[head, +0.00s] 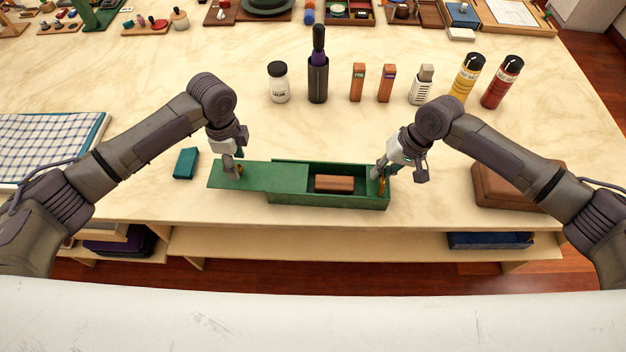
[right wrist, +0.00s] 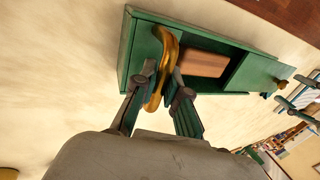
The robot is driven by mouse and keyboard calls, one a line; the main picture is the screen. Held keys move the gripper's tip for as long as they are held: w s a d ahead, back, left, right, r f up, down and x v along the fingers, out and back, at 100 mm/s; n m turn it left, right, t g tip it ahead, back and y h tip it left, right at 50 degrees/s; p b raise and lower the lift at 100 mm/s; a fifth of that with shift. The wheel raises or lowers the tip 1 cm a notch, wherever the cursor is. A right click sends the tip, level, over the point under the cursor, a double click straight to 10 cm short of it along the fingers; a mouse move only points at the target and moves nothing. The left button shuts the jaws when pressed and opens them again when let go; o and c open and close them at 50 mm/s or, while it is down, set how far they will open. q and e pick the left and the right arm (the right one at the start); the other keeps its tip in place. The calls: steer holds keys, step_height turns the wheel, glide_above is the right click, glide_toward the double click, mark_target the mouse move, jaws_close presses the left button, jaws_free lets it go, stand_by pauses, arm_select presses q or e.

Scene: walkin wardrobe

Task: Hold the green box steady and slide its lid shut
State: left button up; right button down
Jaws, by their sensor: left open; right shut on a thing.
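The green box (head: 330,200) stands near the table's front edge, its right part open with a brown block (head: 334,184) inside. Its green lid (head: 255,179) sticks out well past the box's left end. My right gripper (head: 380,176) is shut on the brass handle (right wrist: 161,68) at the box's right end; the wrist view shows a finger on each side of it. My left gripper (head: 233,170) is open, low over the lid's left part, at the small brass knob (head: 239,169). The knob also shows in the right wrist view (right wrist: 284,73), apart from the left gripper (right wrist: 298,95). Contact there is unclear.
A small teal box (head: 186,162) lies left of the lid. A brown case (head: 510,188) lies at the right under my right arm. Bottles, including a yellow one (head: 466,78), and two orange cartons (head: 371,83) stand behind. The table just behind the box is clear.

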arm_select(q)
steer(key=shift+f, duration=1.6)
steer(key=shift+s, duration=0.1)
steer(key=c, duration=0.9)
steer(key=shift+c, duration=0.2)
